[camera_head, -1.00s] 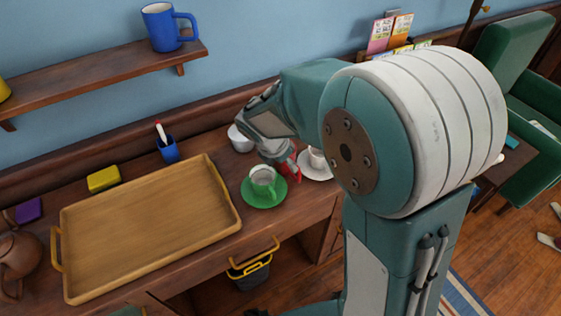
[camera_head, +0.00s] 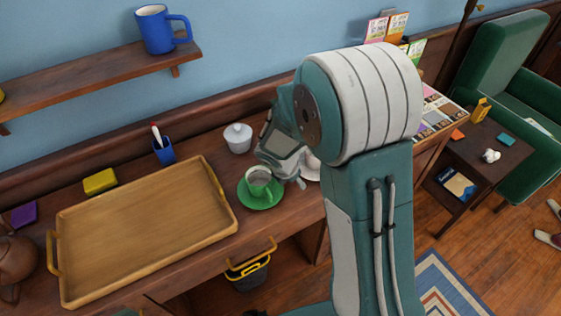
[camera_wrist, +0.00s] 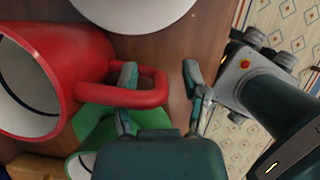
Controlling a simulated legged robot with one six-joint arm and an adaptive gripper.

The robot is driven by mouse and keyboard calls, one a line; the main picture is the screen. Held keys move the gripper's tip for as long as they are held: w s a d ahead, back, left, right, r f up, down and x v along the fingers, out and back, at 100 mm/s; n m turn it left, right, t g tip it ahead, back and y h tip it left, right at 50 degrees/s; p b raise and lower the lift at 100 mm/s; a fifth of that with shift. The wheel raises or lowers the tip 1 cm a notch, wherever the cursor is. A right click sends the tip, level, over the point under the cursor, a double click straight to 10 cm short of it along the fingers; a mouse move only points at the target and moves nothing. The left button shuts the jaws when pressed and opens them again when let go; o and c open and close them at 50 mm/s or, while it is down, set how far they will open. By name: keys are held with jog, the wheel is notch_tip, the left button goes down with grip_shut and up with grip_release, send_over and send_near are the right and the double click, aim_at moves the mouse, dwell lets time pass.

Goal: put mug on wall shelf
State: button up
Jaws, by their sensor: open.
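A red mug (camera_wrist: 85,60) lies close at the left of the wrist view, its opening facing left and its handle (camera_wrist: 150,92) pointing right. My gripper (camera_wrist: 160,73) is open, with one finger showing through the handle loop and the other to the right of the handle. The handle's outer bar is between the fingers; contact cannot be told. In the head view my gripper (camera_head: 299,182) is low over the desk, and my arm hides the red mug. The wooden wall shelf (camera_head: 90,83) is at upper left. A blue mug (camera_head: 157,30) stands on its right end.
A green cup (camera_head: 258,178) on a green saucer (camera_head: 262,204) stands just left of my gripper. A white saucer (camera_head: 312,174) is partly hidden behind it. A lidded white bowl (camera_head: 238,140) stands behind. A wooden tray (camera_head: 224,218) covers much of the desk's left.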

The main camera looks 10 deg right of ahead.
grip_shut()
jog(key=shift+r, duration=0.6)
notch_tip(320, 180, up, 3)
jog(key=shift+s+f, duration=0.1)
jog(key=shift+f, duration=0.1)
jog(key=s+r, duration=0.9)
jog(key=s, duration=0.4)
jog(key=shift+s+d+r, duration=0.2)
jog(key=shift+s+d, duration=0.1)
jog(key=shift+s, duration=0.05)
